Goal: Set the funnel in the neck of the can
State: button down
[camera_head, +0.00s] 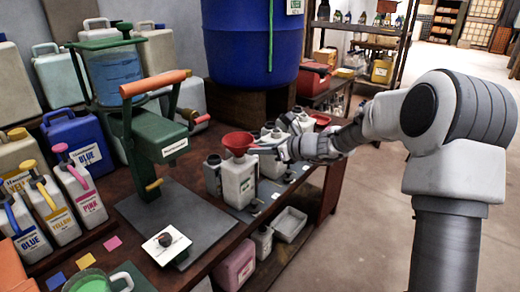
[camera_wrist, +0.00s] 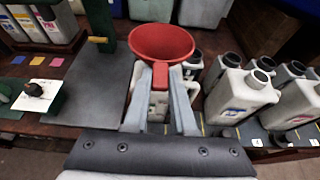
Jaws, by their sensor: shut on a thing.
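My gripper (camera_wrist: 161,76) is shut on the funnel's red tab, with one finger on each side. In the head view my gripper (camera_head: 264,149) reaches in from the right. The can's neck is hidden under the funnel, so I cannot tell whether the spout is in it. In the wrist view the can (camera_wrist: 156,108) shows only partly between the fingers.
Several open-necked white cans (camera_wrist: 242,92) stand close on the right. A green press (camera_head: 150,120) with an orange handle stands left on a grey mat (camera_head: 190,217). A blue drum (camera_head: 252,40) stands behind. Labelled jugs (camera_head: 80,190) line the left side.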

jog(key=shift+f+b, duration=0.3)
jog(key=shift+f, duration=0.05)
dwell(0.4)
jog(key=c, duration=0.7)
grip_release()
jog(key=shift+o, duration=0.2)
